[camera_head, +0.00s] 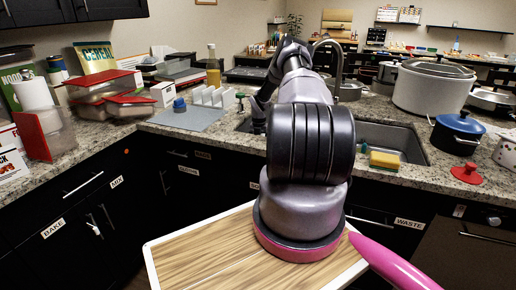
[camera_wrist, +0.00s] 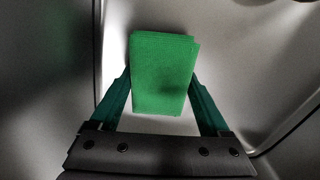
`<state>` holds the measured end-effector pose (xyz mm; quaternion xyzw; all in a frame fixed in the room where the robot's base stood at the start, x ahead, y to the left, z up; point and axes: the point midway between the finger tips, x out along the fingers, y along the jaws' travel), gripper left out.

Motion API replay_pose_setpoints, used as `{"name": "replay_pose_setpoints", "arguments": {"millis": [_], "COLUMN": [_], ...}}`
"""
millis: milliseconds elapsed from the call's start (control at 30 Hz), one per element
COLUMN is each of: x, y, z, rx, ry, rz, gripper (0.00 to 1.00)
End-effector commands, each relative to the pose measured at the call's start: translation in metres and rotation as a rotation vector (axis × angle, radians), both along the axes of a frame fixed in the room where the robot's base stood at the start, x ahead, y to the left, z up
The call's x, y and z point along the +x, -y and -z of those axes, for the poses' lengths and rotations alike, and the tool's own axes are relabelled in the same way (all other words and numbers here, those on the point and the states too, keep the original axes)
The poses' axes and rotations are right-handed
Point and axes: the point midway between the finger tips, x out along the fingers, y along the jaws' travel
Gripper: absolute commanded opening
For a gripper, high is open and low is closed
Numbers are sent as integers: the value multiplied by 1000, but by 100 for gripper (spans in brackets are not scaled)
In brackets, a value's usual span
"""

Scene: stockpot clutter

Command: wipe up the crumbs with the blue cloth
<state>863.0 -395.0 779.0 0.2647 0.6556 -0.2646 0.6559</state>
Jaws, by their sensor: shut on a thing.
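My gripper (camera_wrist: 161,78) is shut on a green folded cloth or sponge (camera_wrist: 164,60), held between its two teal fingers in the wrist view. Smooth grey metal walls, apparently the inside of the sink, surround it there. In the head view my arm reaches over the sink (camera_head: 408,136) and hides much of it; the fingers and the green piece cannot be made out there. I see no clear blue cloth; a small blue thing (camera_head: 179,104) sits on a grey mat (camera_head: 190,119) left of the sink. No crumbs can be made out.
A yellow sponge (camera_head: 384,160) lies at the sink's front edge. A blue pot (camera_head: 457,133), a red lid-like piece (camera_head: 466,173) and a large white pot (camera_head: 433,90) stand to the right. Clear boxes with red lids (camera_head: 130,100) crowd the left counter.

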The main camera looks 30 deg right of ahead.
Motion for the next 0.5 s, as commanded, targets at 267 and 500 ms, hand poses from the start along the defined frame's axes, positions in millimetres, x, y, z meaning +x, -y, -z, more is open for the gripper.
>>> {"name": "replay_pose_setpoints", "arguments": {"millis": [267, 500], "x": [7, 7], "y": [9, 10], "z": [1, 0], "rx": [0, -1], "ry": [1, 3], "rz": [1, 2], "gripper": [0, 0]}}
